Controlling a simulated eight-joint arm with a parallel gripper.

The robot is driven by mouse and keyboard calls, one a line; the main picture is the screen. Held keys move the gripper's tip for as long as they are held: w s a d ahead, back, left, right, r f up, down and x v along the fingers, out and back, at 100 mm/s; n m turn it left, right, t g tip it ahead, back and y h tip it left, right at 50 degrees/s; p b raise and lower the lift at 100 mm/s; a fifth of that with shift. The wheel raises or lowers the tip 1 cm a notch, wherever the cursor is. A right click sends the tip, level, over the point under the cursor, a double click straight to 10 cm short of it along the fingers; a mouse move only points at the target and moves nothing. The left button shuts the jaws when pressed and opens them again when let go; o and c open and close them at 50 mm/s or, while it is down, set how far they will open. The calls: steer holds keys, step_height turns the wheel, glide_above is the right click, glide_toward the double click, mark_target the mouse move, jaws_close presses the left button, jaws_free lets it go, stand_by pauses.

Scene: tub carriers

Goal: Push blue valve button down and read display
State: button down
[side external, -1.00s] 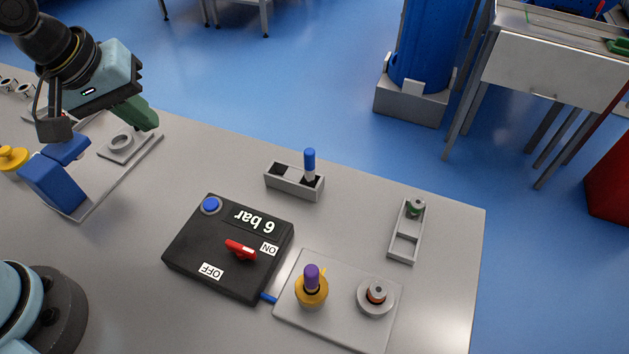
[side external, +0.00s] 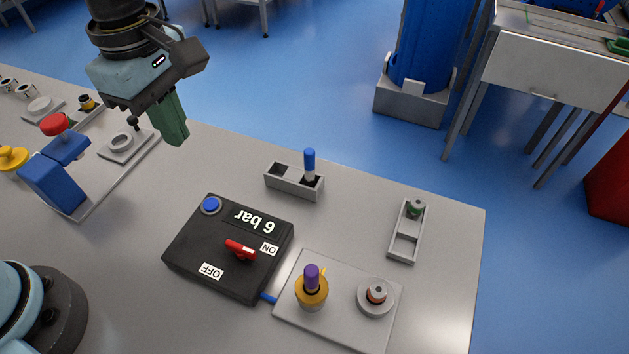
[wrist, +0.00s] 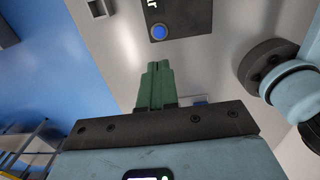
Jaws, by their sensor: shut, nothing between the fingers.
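The black valve box (side external: 228,245) lies on the grey table, with the blue button (side external: 211,205) at its far left corner. Its display reads "6 bar" (side external: 254,221), seen upside down in the side view. A red lever (side external: 240,250) sits between the ON and OFF labels. My gripper (side external: 178,138) has green fingers, which are shut and empty. It hangs above the table, up and left of the button and apart from it. In the wrist view, the blue button (wrist: 160,31) on the box (wrist: 188,18) lies beyond my gripper's fingertips (wrist: 158,66).
A holder (side external: 294,182) with a blue-capped pen stands behind the box. A grey plate (side external: 339,318) with a yellow-and-purple part is at its right. A blue block (side external: 52,184) and a red knob (side external: 54,124) stand on the left. Bare table lies left of the box.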

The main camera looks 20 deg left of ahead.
mark_target(210, 203)
steer(key=shift+w+d+f, duration=0.1)
steer(key=shift+f, duration=3.4)
steer(key=shift+w+d+f, duration=0.1)
steer(key=shift+f, duration=3.4)
steer(key=shift+f, duration=0.1)
steer(key=shift+f, duration=0.85)
step_height(210, 203, up, 9)
steer(key=shift+a, duration=0.1)
